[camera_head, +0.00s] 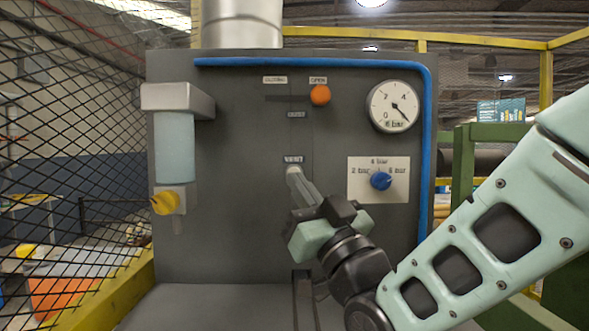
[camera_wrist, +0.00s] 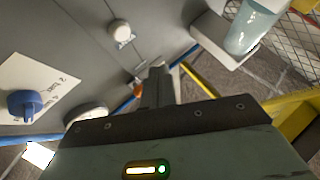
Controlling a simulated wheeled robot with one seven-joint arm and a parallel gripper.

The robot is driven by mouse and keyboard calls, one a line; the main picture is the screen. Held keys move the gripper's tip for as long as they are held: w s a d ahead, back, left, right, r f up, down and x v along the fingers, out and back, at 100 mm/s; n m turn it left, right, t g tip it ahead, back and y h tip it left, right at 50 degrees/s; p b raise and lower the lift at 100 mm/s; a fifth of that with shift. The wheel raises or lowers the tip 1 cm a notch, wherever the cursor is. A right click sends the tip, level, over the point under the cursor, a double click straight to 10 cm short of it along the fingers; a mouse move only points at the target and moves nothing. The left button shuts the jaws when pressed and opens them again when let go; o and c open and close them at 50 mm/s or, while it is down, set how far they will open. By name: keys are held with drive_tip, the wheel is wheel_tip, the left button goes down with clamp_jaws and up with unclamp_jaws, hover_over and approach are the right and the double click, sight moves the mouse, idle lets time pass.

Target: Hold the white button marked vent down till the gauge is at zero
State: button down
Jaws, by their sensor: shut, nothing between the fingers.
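The white vent button (camera_wrist: 120,32) stands out from the grey panel in the wrist view. In the head view it is mostly hidden behind my fingertips, just under the VENT label (camera_head: 293,159). My gripper (camera_head: 294,172) is shut and empty, pointing at the panel there. In the wrist view my fingertips (camera_wrist: 157,70) show apart from the button, which lies up and left of them; the head view does not show whether they touch. The round gauge (camera_head: 393,106) is at the panel's upper right. Its needle points to the lower right, near the high end of the scale.
A blue selector knob (camera_head: 380,180) on a white plate sits right of the button. An orange knob (camera_head: 320,95) is above, in a slot. A cylinder with a yellow valve (camera_head: 166,202) is at the left. A blue pipe (camera_head: 427,150) runs along the panel's top and right.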

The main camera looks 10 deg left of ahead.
drive_tip(key=shift+w+a, duration=0.25)
drive_tip(key=shift+w, duration=0.65)
drive_tip(key=shift+w+a, duration=0.25)
drive_tip(key=shift+w, duration=0.7)
drive_tip(key=shift+w+a, duration=0.25)
drive_tip(key=shift+w, duration=0.65)
drive_tip(key=shift+w, duration=0.1)
drive_tip(key=shift+w+a+b, duration=0.1)
drive_tip(key=shift+w+b, duration=0.2)
drive_tip(key=shift+b, duration=0.05)
drive_tip(key=shift+w, duration=0.35)
idle(0.4)
drive_tip(key=shift+s+b, duration=0.15)
drive_tip(key=shift+b, duration=0.25)
idle(2.0)
drive_tip(key=shift+s+b, duration=0.5)
drive_tip(key=shift+s, duration=0.1)
